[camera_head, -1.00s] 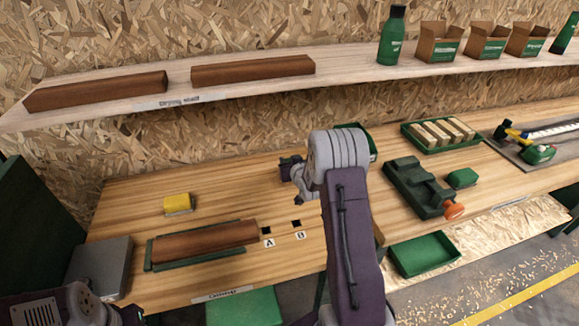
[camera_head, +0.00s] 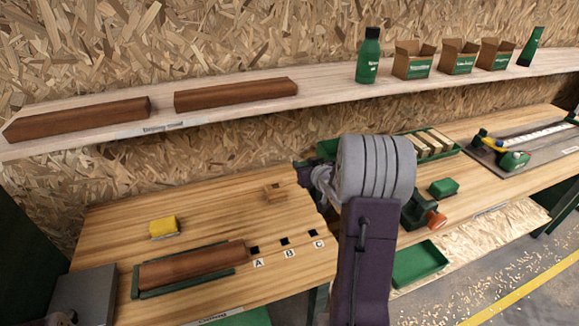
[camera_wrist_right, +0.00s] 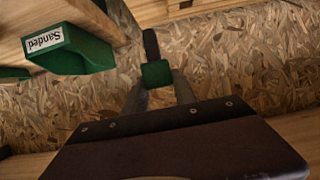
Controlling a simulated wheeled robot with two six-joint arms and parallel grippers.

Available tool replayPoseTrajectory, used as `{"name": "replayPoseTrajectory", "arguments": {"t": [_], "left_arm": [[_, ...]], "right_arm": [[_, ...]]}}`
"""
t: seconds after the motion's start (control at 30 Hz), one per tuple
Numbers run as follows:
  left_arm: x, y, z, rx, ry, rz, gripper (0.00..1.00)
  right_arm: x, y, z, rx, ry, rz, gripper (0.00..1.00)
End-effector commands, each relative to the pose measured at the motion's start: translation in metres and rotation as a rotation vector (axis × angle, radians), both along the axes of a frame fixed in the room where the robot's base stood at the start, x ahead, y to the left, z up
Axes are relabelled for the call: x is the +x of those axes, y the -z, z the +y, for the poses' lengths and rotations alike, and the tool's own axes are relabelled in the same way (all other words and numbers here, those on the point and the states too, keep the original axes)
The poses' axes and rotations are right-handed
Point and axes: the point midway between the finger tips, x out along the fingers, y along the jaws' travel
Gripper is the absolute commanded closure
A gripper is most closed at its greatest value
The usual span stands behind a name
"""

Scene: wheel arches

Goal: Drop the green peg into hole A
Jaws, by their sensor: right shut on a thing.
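The green peg (camera_wrist_right: 157,74) is between the fingertips of my right gripper (camera_wrist_right: 158,86) in the right wrist view, and the gripper is shut on it. In the head view the right gripper (camera_head: 306,174) is over the back of the bench, behind and right of hole A, partly covered by my own wrist. The peg cannot be made out there. Hole A (camera_head: 254,249) is a small dark square in the bench top, with its label just in front. My left gripper is not in view.
Hole B (camera_head: 285,241) and hole C (camera_head: 313,232) run rightward from hole A. A brown bar (camera_head: 190,265) lies in a green holder just left of hole A. A yellow block (camera_head: 163,227) sits further left.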

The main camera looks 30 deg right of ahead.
Motion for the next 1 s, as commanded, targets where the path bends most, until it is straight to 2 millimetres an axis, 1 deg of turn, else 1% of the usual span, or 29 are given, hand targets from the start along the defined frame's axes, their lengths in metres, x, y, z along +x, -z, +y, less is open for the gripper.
{"name": "replayPoseTrajectory", "arguments": {"t": [0.03, 0.1, 0.23, 0.33, 1.0], "left_arm": [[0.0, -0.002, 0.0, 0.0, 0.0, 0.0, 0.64], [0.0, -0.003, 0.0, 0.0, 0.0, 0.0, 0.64], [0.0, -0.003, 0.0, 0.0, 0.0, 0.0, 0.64], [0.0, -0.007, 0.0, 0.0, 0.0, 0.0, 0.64], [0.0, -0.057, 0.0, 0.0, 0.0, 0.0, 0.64]], "right_arm": [[-0.004, -0.005, -0.003, 0.0, 0.002, -0.002, 1.0], [-0.007, -0.006, -0.004, 0.0, 0.001, -0.001, 1.0], [-0.009, -0.006, -0.004, 0.0, -0.001, -0.001, 1.0], [-0.009, -0.011, -0.004, 0.0, -0.001, -0.001, 1.0], [-0.008, -0.061, -0.004, 0.0, -0.001, -0.001, 1.0]]}}
